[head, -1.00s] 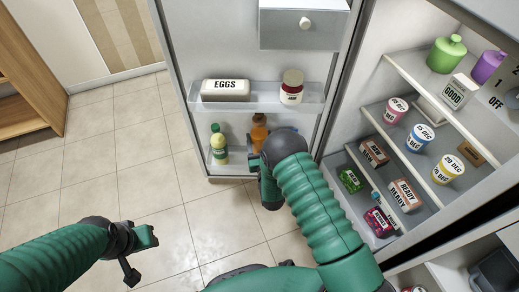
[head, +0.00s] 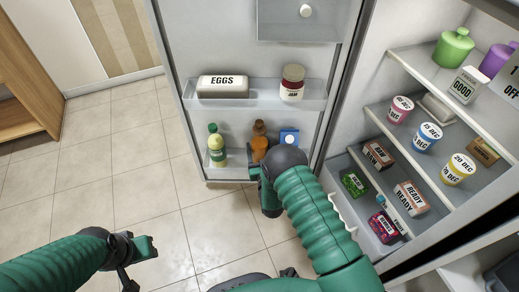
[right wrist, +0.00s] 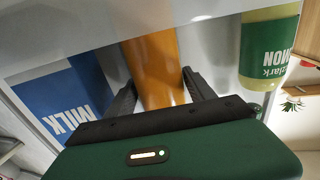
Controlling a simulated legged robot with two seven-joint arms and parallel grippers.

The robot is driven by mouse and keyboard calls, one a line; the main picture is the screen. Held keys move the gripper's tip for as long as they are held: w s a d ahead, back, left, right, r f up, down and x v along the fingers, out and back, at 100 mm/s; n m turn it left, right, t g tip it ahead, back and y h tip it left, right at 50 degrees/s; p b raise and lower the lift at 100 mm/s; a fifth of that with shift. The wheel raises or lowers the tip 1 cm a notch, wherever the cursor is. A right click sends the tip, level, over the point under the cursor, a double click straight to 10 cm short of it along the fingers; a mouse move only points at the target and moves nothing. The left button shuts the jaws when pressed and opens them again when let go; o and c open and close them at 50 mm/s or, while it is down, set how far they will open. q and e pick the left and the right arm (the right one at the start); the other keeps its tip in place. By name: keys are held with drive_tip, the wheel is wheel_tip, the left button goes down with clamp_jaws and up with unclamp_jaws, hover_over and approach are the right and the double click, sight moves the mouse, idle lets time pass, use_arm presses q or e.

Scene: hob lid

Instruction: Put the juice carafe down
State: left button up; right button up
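The orange juice carafe (head: 259,146) is upright in the lower shelf of the open fridge door. My right gripper (head: 262,172) is low in front of that shelf. Part of the carafe is hidden behind the gripper. I cannot tell whether its base rests fully on the shelf. My left gripper (head: 140,262) is over the floor at lower left, clear of the fridge and holding nothing visible.
On the lower door shelf (head: 230,172), a green-labelled bottle (head: 216,146) stands left of the carafe and a blue milk carton (head: 289,138) right of it. Eggs (head: 222,87) and jam (head: 292,83) are above. The fridge shelves hold several items. The floor at left is clear.

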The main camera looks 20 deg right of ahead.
drive_tip(key=o, duration=0.3)
